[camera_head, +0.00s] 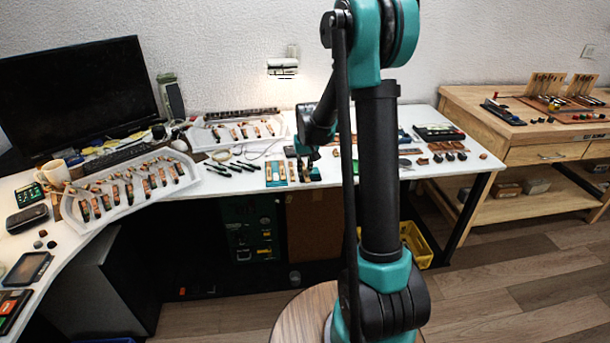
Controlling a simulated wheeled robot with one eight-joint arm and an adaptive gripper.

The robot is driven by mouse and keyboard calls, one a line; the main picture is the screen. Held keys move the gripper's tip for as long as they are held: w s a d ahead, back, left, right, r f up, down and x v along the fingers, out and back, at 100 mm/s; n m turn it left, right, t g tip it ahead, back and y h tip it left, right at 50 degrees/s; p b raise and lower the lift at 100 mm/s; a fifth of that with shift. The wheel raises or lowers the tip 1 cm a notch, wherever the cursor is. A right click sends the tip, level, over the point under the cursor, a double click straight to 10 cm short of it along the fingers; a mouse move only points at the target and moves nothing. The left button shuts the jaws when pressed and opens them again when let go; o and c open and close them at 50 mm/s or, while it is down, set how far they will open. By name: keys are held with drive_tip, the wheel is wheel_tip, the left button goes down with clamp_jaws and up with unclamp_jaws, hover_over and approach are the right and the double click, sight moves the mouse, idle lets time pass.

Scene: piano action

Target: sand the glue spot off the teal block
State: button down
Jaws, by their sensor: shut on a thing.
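My gripper (304,172) is at the end of my dark forearm, low over the middle of the white desk (225,192). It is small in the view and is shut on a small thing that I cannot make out. Just left of it lies a teal piece with pale tan parts (276,173), which may be the teal block. I cannot tell whether the held thing touches it. No glue spot can be made out at this size. My upright arm hides part of the desk to the right of the gripper.
White trays of wood-and-felt parts (130,190) lie to the left, before a monitor (80,95) and near a mug (54,173). Dark slender tools (232,167) lie left of the teal piece. More small parts (448,152) are on the right. A wooden workbench (530,130) stands further right.

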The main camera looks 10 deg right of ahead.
drive_tip(key=shift+w+v, duration=0.2)
drive_tip(key=shift+v, duration=0.65)
drive_tip(key=shift+w+v, duration=0.2)
drive_tip(key=shift+v, duration=0.65)
drive_tip(key=shift+w+v, duration=0.2)
drive_tip(key=shift+v, duration=0.65)
drive_tip(key=shift+r, duration=0.15)
